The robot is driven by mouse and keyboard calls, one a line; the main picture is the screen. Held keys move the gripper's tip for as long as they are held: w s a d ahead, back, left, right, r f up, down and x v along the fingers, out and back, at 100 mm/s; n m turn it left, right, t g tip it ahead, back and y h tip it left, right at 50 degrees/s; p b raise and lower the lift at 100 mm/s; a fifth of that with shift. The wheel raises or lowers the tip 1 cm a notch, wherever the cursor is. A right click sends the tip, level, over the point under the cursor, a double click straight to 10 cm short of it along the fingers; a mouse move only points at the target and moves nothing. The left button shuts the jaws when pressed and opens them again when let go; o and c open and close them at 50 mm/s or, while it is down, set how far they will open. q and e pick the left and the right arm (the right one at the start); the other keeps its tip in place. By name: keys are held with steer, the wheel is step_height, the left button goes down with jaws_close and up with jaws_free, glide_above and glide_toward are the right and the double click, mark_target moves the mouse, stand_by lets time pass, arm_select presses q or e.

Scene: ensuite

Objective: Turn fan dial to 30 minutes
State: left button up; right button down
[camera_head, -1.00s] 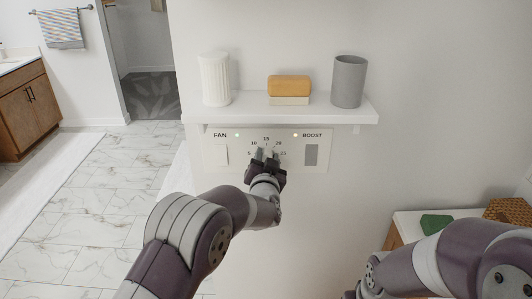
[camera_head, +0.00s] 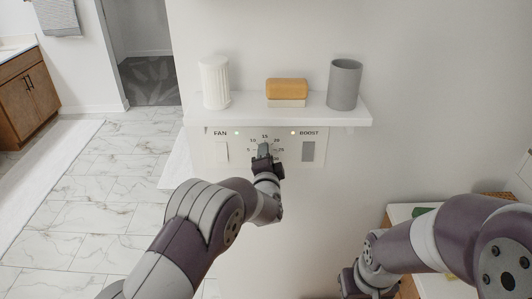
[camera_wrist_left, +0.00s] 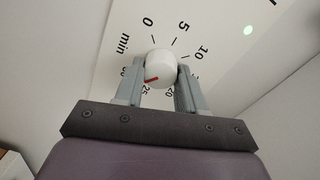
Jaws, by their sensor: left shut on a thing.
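The fan dial is a round white knob (camera_wrist_left: 160,62) with a red pointer mark, on a white wall panel (camera_head: 236,155) labelled FAN and BOOST. In the left wrist view the red mark points down-left, between the 25 and the partly covered 30. My left gripper (camera_head: 264,150) is at the panel's middle and hides the knob in the head view. In the left wrist view its two grey fingers (camera_wrist_left: 161,70) are shut on opposite sides of the knob. My right arm comes in at lower right; its gripper fingers are not visible.
A white shelf (camera_head: 284,117) juts out just above the panel. It holds a fluted white cup (camera_head: 214,82), an orange sponge-like block (camera_head: 286,89) and a grey tumbler (camera_head: 345,84). A low white-topped cabinet (camera_head: 400,213) stands at lower right. Tiled floor is free at left.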

arm_select(q)
steer(key=shift+f+m, duration=0.25)
steer(key=shift+m, duration=0.25)
stand_by(0.3)
steer(key=o, duration=1.1)
steer(key=shift+c, duration=0.2)
steer(key=shift+r, duration=0.1)
steer(key=s+b, duration=0.2)
steer(key=s, duration=1)
steer(key=shift+s+r, duration=0.3)
steer(key=shift+s, duration=0.1)
